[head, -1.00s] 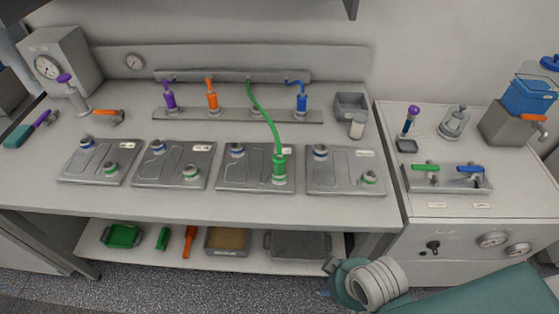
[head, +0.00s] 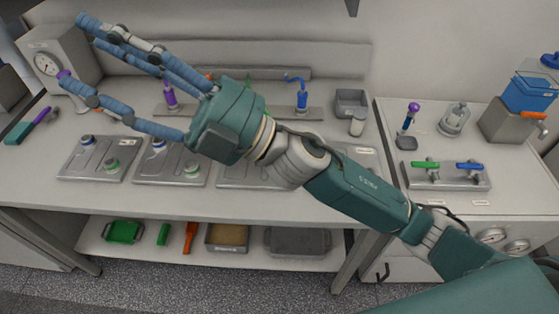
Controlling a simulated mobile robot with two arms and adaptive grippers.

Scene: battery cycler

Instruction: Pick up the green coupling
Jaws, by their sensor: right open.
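The green coupling is hidden behind my right arm. Only a bit of its green hose (head: 248,78) shows at the back rail, above my wrist. The third grey plate (head: 232,177), where the coupling stood earlier, is partly covered by my arm. My right gripper (head: 75,50) is open, with its blue fingers spread towards the upper left, over the left part of the bench. I see nothing between the fingers. My left gripper is not in view.
A purple coupling (head: 170,96) and a blue coupling (head: 302,97) stand on the rear strip. A gauge box (head: 62,62) is at the back left, near the fingertips. A grey bin (head: 351,102) and a side cabinet with green and blue levers (head: 446,178) are to the right.

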